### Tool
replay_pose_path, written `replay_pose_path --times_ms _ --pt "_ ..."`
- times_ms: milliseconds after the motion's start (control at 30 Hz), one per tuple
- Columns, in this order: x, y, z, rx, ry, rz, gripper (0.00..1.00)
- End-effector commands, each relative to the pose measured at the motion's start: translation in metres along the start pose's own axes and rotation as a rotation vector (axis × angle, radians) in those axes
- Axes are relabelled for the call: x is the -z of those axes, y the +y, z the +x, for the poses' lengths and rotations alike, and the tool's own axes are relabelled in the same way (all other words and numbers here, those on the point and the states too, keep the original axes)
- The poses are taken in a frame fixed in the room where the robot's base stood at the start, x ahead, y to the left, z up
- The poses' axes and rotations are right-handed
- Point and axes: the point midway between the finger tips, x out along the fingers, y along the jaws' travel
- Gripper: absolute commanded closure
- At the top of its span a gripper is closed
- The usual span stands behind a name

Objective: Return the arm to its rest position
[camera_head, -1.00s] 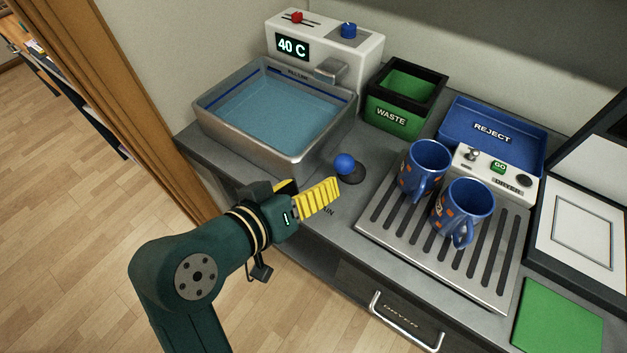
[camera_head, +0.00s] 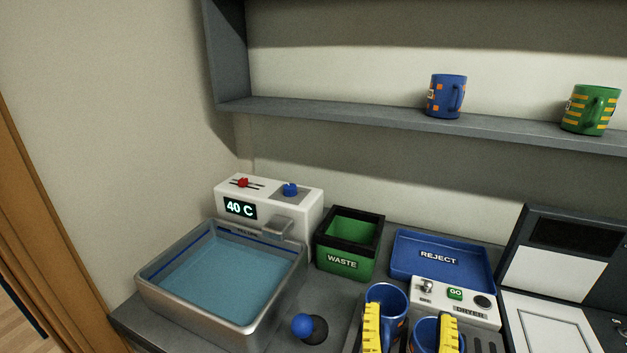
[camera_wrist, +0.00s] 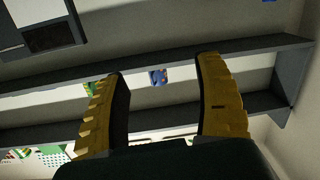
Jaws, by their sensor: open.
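My gripper (camera_head: 410,328) shows at the bottom of the head view as two yellow ridged fingertips, spread apart with nothing between them. They stand in front of two blue mugs with orange marks, one mug (camera_head: 390,298) at the left and one mug (camera_head: 425,332) at the right. The rest of my arm is out of the head view. In the wrist view, my gripper (camera_wrist: 163,90) has both yellow fingers wide apart and faces the wall shelf (camera_wrist: 215,50).
A water basin (camera_head: 150,287) stands at the left by a white unit (camera_head: 306,212) reading 40 C. A green WASTE bin (camera_head: 335,262), a blue REJECT tray (camera_head: 405,245) and a GO panel (camera_head: 470,312) are behind the mugs. Shelf mugs are blue (camera_head: 447,98) and green (camera_head: 592,108).

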Motion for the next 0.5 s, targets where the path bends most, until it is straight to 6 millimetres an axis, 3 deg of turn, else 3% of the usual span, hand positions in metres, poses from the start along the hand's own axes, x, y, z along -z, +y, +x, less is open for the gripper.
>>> replay_pose_path --times_ms 100,267,333,500 --pt "0.042 0.004 -0.025 0.096 0.188 0.069 0.31" --pt "0.098 -0.017 -0.074 0.275 0.441 0.143 0.31" --pt "0.132 -0.017 -0.077 0.287 0.467 0.143 0.31" --pt "0.183 -0.011 -0.081 0.286 0.46 0.149 0.31"
